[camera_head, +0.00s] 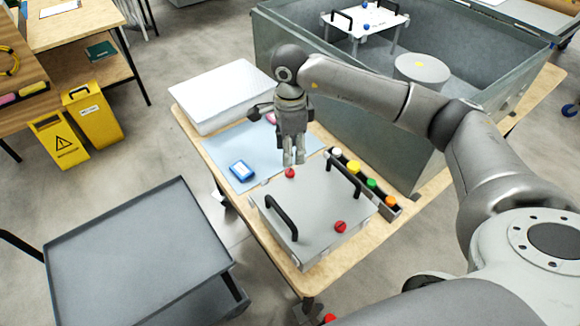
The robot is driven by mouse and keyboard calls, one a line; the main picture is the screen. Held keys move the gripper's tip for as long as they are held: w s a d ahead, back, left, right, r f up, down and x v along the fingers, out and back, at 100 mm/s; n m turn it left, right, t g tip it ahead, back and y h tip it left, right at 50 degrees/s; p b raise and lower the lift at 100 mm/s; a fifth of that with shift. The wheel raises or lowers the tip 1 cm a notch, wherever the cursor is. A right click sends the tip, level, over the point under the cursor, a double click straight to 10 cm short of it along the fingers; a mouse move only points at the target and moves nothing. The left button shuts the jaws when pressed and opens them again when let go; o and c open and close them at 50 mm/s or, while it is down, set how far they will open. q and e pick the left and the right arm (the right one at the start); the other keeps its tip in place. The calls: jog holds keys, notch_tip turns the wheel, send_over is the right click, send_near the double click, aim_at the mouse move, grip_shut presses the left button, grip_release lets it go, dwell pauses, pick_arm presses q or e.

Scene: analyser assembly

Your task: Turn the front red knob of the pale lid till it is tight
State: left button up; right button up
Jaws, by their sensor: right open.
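The pale grey lid (318,204) lies on a box on the wooden table and has two black arched handles. One red knob (290,173) is at its far left edge; the other red knob (340,227) is near its near right edge. My right gripper (293,161) points down just above the far-left knob. Its fingers are open and hold nothing that I can see. I cannot tell whether the fingertips touch the knob, or how tight either knob is. My left gripper is not in view.
A blue-and-white device (241,171) lies on a light blue mat (217,150). A rack of coloured caps (391,212) stands right of the lid. A large grey metal bin (350,125) is behind. A dark flat-topped cart (135,250) stands at lower left.

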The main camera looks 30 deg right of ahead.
aim_at(290, 171)
notch_tip(290, 171, down, 8)
jog(key=shift+p, duration=0.9)
grip_shut()
